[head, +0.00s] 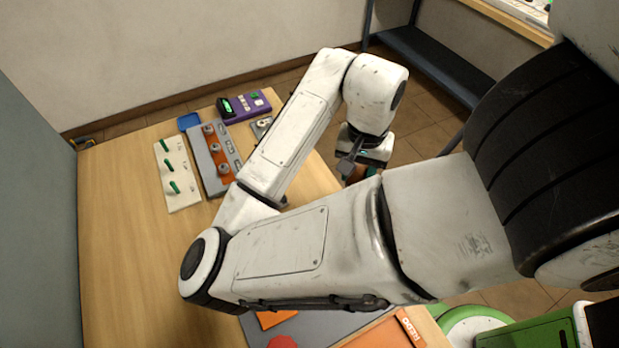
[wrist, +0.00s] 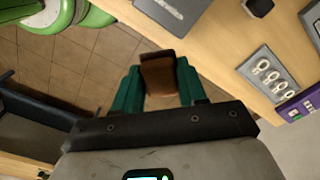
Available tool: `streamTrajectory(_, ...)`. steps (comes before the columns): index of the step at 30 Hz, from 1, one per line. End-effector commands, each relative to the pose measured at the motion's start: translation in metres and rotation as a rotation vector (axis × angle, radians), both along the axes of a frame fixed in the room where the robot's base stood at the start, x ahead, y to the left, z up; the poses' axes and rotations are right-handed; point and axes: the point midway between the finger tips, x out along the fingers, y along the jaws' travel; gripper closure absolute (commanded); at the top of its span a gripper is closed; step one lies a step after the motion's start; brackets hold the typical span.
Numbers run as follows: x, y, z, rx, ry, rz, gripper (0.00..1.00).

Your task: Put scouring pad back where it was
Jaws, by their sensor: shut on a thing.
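My gripper (wrist: 158,82) shows in the wrist view with its two green fingers shut on a brown block, which I take to be the scouring pad (wrist: 159,70). The pad sits between the fingertips, with tiled floor behind it and the wooden table edge to its right. In the head view my gripper (head: 360,172) is beyond the table's right edge, and only a small brown part of the pad shows under it. My own arm hides much of the table there.
The wooden table (head: 125,240) holds a white panel with green levers (head: 176,182), a grey and orange panel (head: 206,160), a purple device (head: 245,106) and a blue square item (head: 188,122). The table's left front is bare. A dark bench (head: 430,62) stands behind.

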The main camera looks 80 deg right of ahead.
Motion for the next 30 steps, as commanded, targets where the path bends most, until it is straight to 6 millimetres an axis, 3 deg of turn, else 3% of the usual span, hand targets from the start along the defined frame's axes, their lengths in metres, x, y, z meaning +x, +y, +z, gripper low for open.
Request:
streamTrajectory(9, 0.066, -0.023, -0.039, -0.001, 0.006, 0.009, 0.87)
streamTrajectory(15, 0.091, -0.031, -0.071, -0.002, 0.005, 0.006, 0.87)
streamTrajectory(25, 0.108, -0.037, -0.088, 0.001, 0.001, 0.002, 0.87)
streamTrajectory(30, 0.108, -0.036, -0.112, 0.001, 0.002, 0.003, 0.87)
